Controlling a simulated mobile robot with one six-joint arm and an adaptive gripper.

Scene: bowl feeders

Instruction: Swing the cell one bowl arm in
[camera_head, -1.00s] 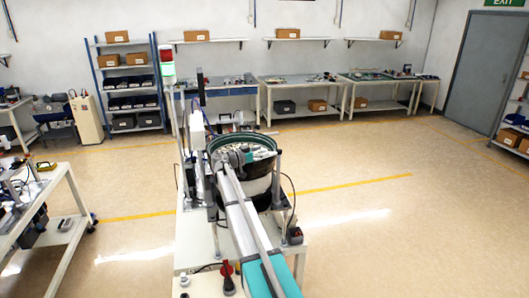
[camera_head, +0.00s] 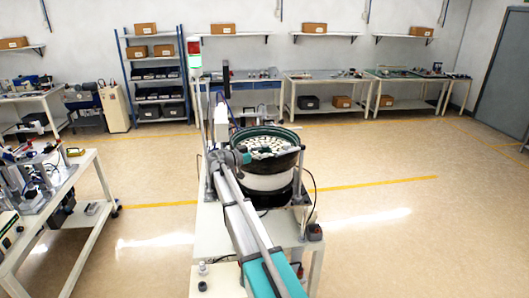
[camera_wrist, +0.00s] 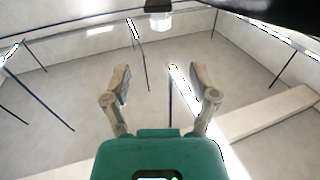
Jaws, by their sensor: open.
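A bowl feeder with a green-rimmed bowl (camera_head: 296,139) full of pale parts stands on a white cell table (camera_head: 215,235) in the head view. A light drum sits under the bowl. My grey and teal arm crosses in front and hides the bowl's left front side and part of the table. I cannot clearly pick out the bowl arm. In the wrist view my gripper (camera_wrist: 160,88) is open, with nothing between its two fingers.
A stack light (camera_head: 194,52) and a dark upright post (camera_head: 226,83) stand behind the bowl's left side. Another equipment table (camera_head: 75,215) is at the left. Benches (camera_head: 325,77) and a blue shelf rack (camera_head: 155,75) line the back wall. The floor right of the cell is clear.

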